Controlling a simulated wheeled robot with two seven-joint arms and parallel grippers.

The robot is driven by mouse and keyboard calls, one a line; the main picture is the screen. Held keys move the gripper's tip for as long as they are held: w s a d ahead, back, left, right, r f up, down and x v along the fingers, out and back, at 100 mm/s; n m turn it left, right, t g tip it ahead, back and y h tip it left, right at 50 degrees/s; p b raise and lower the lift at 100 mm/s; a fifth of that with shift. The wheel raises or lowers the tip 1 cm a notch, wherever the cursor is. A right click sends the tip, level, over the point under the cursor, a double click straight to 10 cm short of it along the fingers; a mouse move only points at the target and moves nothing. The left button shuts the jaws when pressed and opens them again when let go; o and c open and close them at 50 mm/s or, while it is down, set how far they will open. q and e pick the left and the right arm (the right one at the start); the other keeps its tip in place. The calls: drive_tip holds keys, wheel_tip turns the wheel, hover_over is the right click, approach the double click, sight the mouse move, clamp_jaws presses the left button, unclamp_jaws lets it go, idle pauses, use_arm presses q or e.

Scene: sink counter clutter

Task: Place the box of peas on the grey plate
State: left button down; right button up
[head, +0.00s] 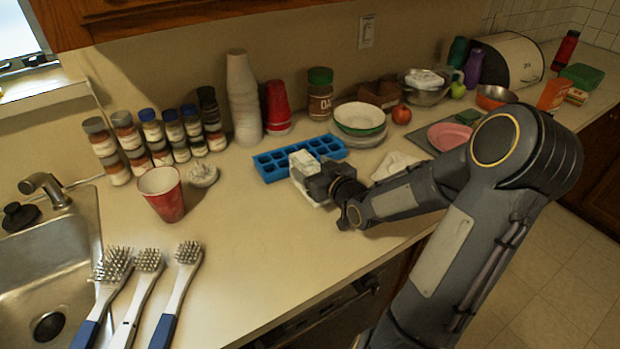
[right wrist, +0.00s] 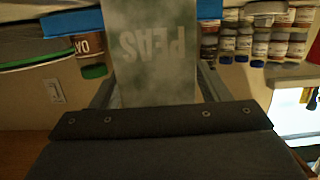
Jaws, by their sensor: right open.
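The box of peas, whitish-green with "PEAS" lettering upside down in the right wrist view (right wrist: 153,45), stands on the counter in front of the blue ice tray. In the head view its pale top (head: 303,158) shows beyond my right gripper (head: 312,180). My right gripper is open, its fingers on either side of the box; I cannot tell whether they touch it. A grey plate (head: 370,141) lies right of the ice tray, mostly hidden under a white bowl and a green-rimmed bowl (head: 359,118). My left gripper is not in view.
The blue ice tray (head: 268,169) is just behind the box. A red cup (head: 163,196), brushes (head: 148,262) and spice jars (head: 154,135) are to the left. A white cloth (head: 396,164) and pink plate (head: 450,136) are to the right. The front middle counter is clear.

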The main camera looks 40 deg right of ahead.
drive_tip(key=c, duration=1.4)
drive_tip(key=shift+o, duration=0.2)
drive_tip(key=shift+r, duration=0.1)
